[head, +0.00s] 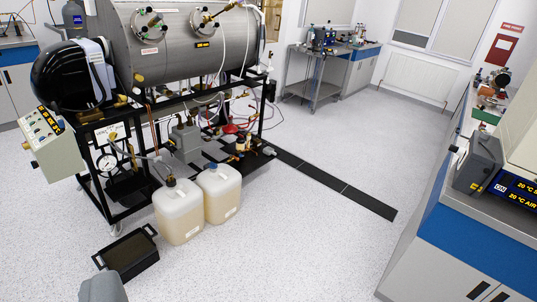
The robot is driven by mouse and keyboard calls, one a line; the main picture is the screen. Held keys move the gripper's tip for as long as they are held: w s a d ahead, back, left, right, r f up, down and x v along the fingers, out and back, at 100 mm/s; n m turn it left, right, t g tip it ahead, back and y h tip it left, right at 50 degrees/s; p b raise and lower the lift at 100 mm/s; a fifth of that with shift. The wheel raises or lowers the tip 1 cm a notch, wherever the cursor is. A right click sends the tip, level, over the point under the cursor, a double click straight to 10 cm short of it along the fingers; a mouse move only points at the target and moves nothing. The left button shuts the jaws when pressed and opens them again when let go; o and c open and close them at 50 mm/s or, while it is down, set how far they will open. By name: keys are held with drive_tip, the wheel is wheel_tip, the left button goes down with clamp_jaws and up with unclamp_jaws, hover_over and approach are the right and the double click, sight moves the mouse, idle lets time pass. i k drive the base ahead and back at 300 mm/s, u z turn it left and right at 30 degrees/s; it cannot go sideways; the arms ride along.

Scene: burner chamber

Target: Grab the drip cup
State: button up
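I cannot make out a drip cup for certain in the head view. The steel burner chamber (185,45) lies on a black wheeled frame at the upper left, with pipes, valves and small fittings crowded beneath it. Parts there are too small to name. A black tray with handles (130,262) sits on the floor in front of the frame, with a dark surface inside. My gripper's fingers do not show. A grey rounded shape at the bottom left edge may be part of my arm.
Two jugs of pale liquid (178,212) (222,193) stand on the floor by the frame. A pressure gauge (107,162) and a control box (50,140) are at the left. A bench (450,225) runs along the right. The middle floor is clear, with a dark drain strip (335,182).

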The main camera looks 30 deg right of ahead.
sight(267, 150)
drive_tip(key=z, duration=1.45)
drive_tip(key=i, duration=6.15)
drive_tip(key=u, duration=0.25)
